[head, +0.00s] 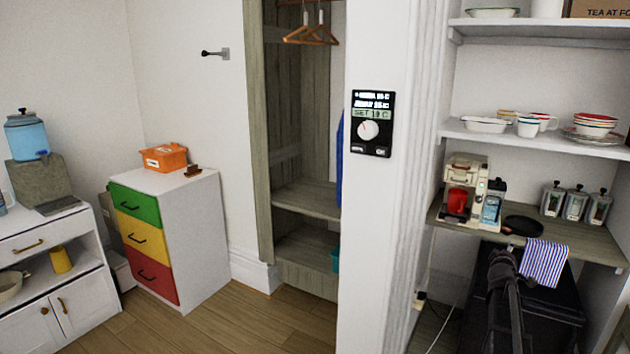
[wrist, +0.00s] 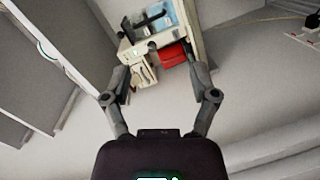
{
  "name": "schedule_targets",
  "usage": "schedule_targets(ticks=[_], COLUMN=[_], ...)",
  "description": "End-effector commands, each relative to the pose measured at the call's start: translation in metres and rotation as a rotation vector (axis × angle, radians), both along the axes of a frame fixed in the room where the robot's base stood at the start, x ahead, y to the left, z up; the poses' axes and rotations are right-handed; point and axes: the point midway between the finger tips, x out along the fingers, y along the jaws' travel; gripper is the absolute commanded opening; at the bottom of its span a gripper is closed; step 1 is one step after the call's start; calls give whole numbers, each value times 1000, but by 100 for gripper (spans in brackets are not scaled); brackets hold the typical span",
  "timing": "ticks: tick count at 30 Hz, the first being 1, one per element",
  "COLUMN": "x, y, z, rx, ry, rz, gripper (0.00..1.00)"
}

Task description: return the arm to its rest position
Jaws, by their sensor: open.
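My gripper (wrist: 160,58) is open in the wrist view, its two dark fingers spread apart with nothing between them. Beyond the fingertips the cream coffee machine (wrist: 140,50) shows, with a red mug (wrist: 172,56) in it. In the head view a dark arm part of mine rises at the lower right, in front of the wooden counter (head: 455,216). The gripper's fingers cannot be made out clearly there. The coffee machine (head: 462,171) stands on that counter with the red mug (head: 456,201) under its spout.
A black pan (head: 522,225), a striped cloth (head: 545,262) and several canisters (head: 574,203) are on the counter near my arm. Shelves with dishes (head: 484,125) hang above. A wall panel (head: 371,124) and open closet (head: 305,195) are left of it. The floor (head: 225,325) at lower left is clear.

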Motion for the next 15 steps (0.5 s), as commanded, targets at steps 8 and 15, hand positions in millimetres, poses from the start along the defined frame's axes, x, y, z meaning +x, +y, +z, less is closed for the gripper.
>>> schedule_targets(ticks=[8,15], x=[-29,-74], y=[91,188], z=[-44,-91], rx=[303,603], ry=[83,219], rz=[-82,-177], gripper=[76,76])
